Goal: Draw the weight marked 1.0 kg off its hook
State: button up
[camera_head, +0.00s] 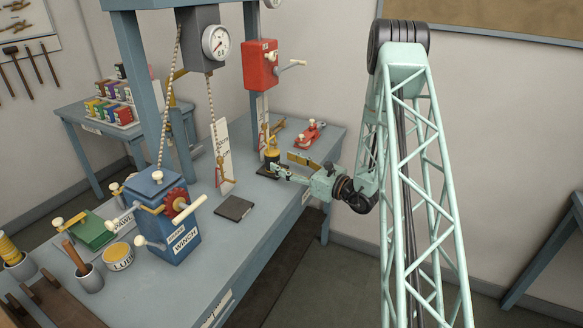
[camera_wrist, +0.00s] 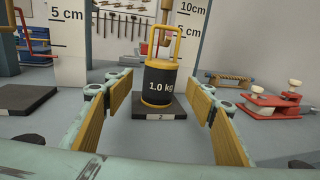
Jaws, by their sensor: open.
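The weight marked 1.0 kg (camera_wrist: 159,86) is a black and yellow cylinder with a yellow loop handle (camera_wrist: 178,44). It is upright, over a dark square pad marked 2 (camera_wrist: 158,114); I cannot tell whether it rests on it. A brass hook (camera_wrist: 165,22) comes down from above to the handle; their exact contact is unclear. In the head view the weight (camera_head: 271,153) is near the bench's far right edge. My gripper (camera_wrist: 161,92) is open, with its yellow-padded fingers left and right of the weight and a gap on each side. It also shows in the head view (camera_head: 282,172).
White scale boards stand behind at left (camera_wrist: 69,45) and right (camera_wrist: 190,35). A second dark pad (camera_head: 234,208) lies to the left. A red clamp-like device (camera_wrist: 276,100) sits on the right. The blue winch (camera_head: 168,218) and red box (camera_head: 260,66) are nearby.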

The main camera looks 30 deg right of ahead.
aim_at(278, 158)
jog(key=shift+x, duration=3)
jog(key=c, duration=1.3)
jog(key=shift+w+r, duration=0.1)
jog(key=shift+c, duration=1.1)
jog(key=shift+r+b, duration=0.2)
jog(key=shift+b, duration=0.1)
jog(key=shift+w+d+b+v, duration=0.1)
jog(key=shift+d+b+v, duration=0.15)
jog(key=shift+v, duration=1)
jog(key=shift+w+d+b+v, duration=0.1)
jog(key=shift+d+v, duration=0.1)
jog(key=shift+v, duration=1)
jog(key=shift+w+d+b+v, duration=0.1)
jog(key=shift+d+b+v, duration=0.15)
jog(key=shift+v, duration=1)
jog(key=shift+s+d+r, duration=0.1)
jog(key=shift+s+r, duration=0.05)
jog(key=shift+s, duration=0.05)
